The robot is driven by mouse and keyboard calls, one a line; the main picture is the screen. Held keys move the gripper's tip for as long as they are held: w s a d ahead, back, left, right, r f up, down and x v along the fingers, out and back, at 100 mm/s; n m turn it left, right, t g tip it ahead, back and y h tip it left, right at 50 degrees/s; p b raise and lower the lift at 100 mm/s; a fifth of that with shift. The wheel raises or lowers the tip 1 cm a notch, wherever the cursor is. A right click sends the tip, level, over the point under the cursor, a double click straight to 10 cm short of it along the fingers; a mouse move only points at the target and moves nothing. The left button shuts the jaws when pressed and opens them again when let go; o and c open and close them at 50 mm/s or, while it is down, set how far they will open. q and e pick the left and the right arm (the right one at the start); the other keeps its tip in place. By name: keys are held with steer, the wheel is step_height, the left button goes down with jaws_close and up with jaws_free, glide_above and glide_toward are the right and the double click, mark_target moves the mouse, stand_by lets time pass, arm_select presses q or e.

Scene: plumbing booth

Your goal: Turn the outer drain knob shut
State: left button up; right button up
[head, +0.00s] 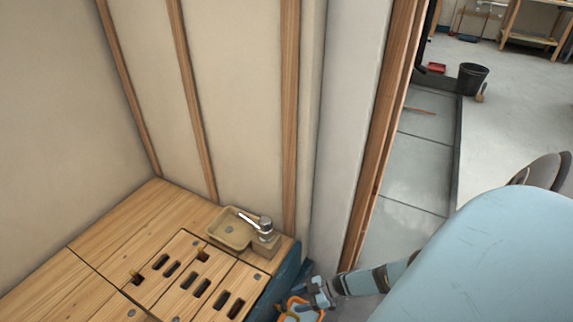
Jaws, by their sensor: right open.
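My right gripper (300,307) is low in the head view, beside the right end of the wooden bench. It is open, and its tips are near the bottom edge of the picture. Orange shows around its fingers; I cannot tell if that is part of the gripper or a knob behind it. No drain knob can be made out clearly. My left gripper is not in view.
The slotted wooden bench top (95,247) carries a small tan basin (229,231) and a metal tap (264,226). Its right side is blue (288,272). A wall post (345,130) stands close behind my right gripper. A black bucket (472,79) stands on the open floor.

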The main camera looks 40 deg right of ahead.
mark_target(284, 306)
steer(key=b+x, duration=0.1)
steer(key=x, duration=0.3)
steer(key=shift+f, duration=0.1)
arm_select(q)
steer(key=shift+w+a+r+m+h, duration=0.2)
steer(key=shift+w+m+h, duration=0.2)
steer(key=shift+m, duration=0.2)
arm_select(e)
steer(key=shift+w+a, duration=0.25)
steer(key=shift+a, duration=0.1)
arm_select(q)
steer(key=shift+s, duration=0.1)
arm_select(e)
steer(key=c, duration=0.6)
steer(key=shift+c, duration=0.2)
